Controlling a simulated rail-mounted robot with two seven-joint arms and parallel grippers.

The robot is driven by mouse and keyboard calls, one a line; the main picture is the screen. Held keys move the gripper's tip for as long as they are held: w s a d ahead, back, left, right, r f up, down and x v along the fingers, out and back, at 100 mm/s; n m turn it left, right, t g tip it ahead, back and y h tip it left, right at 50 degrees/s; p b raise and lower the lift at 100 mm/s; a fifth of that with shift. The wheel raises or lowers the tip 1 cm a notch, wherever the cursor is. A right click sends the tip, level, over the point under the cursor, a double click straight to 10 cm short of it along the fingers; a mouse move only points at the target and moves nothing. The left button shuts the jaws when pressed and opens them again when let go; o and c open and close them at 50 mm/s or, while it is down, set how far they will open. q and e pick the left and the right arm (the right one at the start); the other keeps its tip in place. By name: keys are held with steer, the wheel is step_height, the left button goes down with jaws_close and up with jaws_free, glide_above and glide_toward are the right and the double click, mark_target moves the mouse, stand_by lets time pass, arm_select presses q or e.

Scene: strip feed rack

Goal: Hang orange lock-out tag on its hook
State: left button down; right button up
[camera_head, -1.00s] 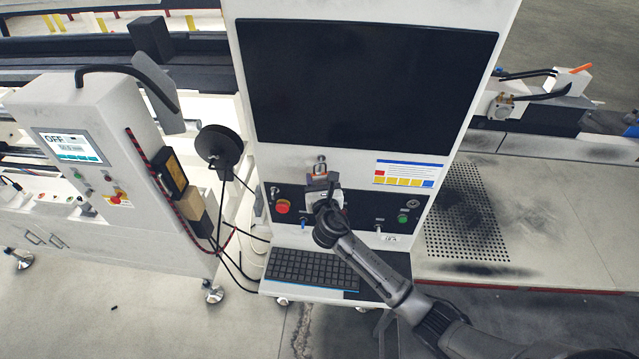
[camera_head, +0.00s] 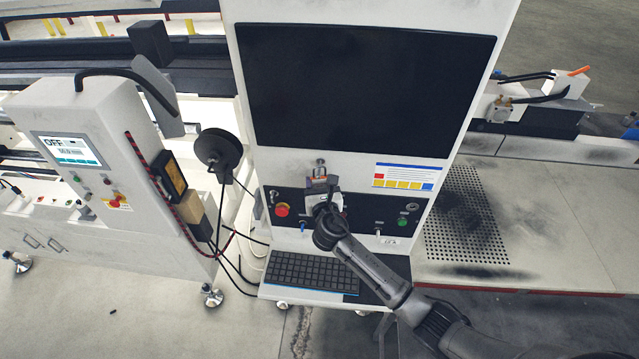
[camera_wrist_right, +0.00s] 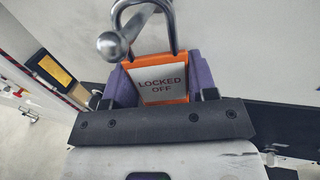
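The orange lock-out tag (camera_wrist_right: 162,80) has a white face reading "LOCKED OFF" and a grey metal shackle (camera_wrist_right: 172,22) on top. It stands upright between the purple fingers of my right gripper (camera_wrist_right: 163,88), which press on both sides. A metal hook rod with a ball end (camera_wrist_right: 112,45) crosses the shackle's opening; whether the shackle rests on it I cannot tell. In the head view my right gripper (camera_head: 322,192) is at the console front, with the tag (camera_head: 318,180) just below the hook (camera_head: 320,163). My left gripper is not in view.
The console has a large dark screen (camera_head: 365,88), a red button (camera_head: 282,210), a green button (camera_head: 403,221) and a keyboard (camera_head: 312,271) below. A white cabinet with a display (camera_head: 70,150) stands left. A perforated plate (camera_head: 465,225) lies right.

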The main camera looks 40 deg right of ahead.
steer(key=o, duration=0.5)
steer(key=shift+s, duration=0.1)
steer(key=shift+b+v, duration=0.8)
steer(key=shift+v, duration=6.05)
steer(key=shift+a, duration=0.1)
